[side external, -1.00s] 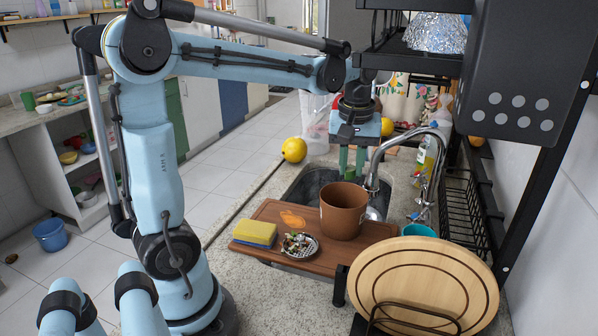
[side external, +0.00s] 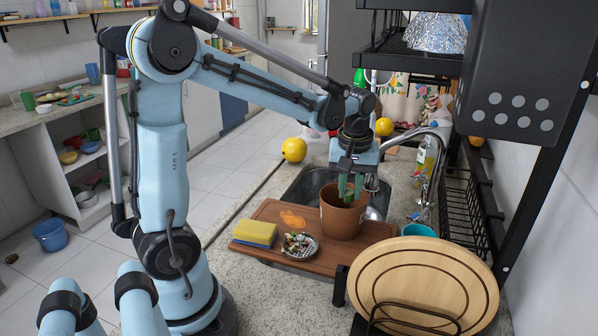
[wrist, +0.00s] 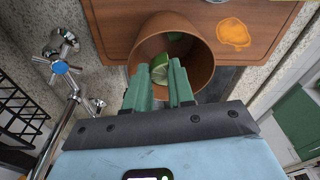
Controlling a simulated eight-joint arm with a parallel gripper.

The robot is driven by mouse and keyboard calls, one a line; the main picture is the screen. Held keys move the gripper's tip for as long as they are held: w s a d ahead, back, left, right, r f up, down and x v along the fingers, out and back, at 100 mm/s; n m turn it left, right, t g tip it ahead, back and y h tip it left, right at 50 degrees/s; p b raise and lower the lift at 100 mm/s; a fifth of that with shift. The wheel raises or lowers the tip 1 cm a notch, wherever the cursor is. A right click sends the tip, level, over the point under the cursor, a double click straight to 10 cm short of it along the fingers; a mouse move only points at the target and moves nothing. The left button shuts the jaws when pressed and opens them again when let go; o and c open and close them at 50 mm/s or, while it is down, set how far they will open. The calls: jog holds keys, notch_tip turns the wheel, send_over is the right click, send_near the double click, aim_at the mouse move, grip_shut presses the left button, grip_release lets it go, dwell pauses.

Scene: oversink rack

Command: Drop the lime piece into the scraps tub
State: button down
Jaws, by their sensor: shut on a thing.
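The scraps tub (side external: 341,222) is a brown round pot standing on the wooden board; in the wrist view its open mouth (wrist: 205,62) faces me. My gripper (side external: 348,196) points down at the tub's mouth, its green fingers at or just inside the rim. In the wrist view the gripper (wrist: 170,75) is shut on the lime piece (wrist: 159,70), a green wedge with a pale cut face, which shows over the tub's opening. Something green lies deeper inside the tub; I cannot tell what it is. In the side view the lime is mostly hidden by the fingers.
The wooden board (side external: 275,215) also carries a yellow-blue sponge (side external: 254,233), a small dish of scraps (side external: 299,245) and an orange patch (side external: 292,220). The curved faucet (side external: 440,165) stands close at the right. Round wooden boards (side external: 422,290) stand in front. The sink (side external: 315,185) lies behind.

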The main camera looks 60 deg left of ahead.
jog(key=c, duration=0.9)
grip_release()
jog(key=shift+r, duration=0.25)
jog(key=r, duration=0.5)
jog(key=shift+s+r, duration=0.25)
jog(key=shift+r, duration=0.05)
jog(key=s+d+f, duration=0.2)
jog(key=s+f, duration=0.2)
jog(key=s, duration=0.6)
send_near(282, 223)
jog(key=shift+w+d+f, duration=0.3)
jog(key=shift+w+f, duration=0.1)
jog(key=shift+f, duration=0.3)
jog(key=f, duration=0.1)
jog(key=a+f, duration=0.1)
jog(key=shift+s+a+f, duration=0.1)
jog(key=shift+a+f, duration=0.05)
jog(key=shift+f, duration=1.25)
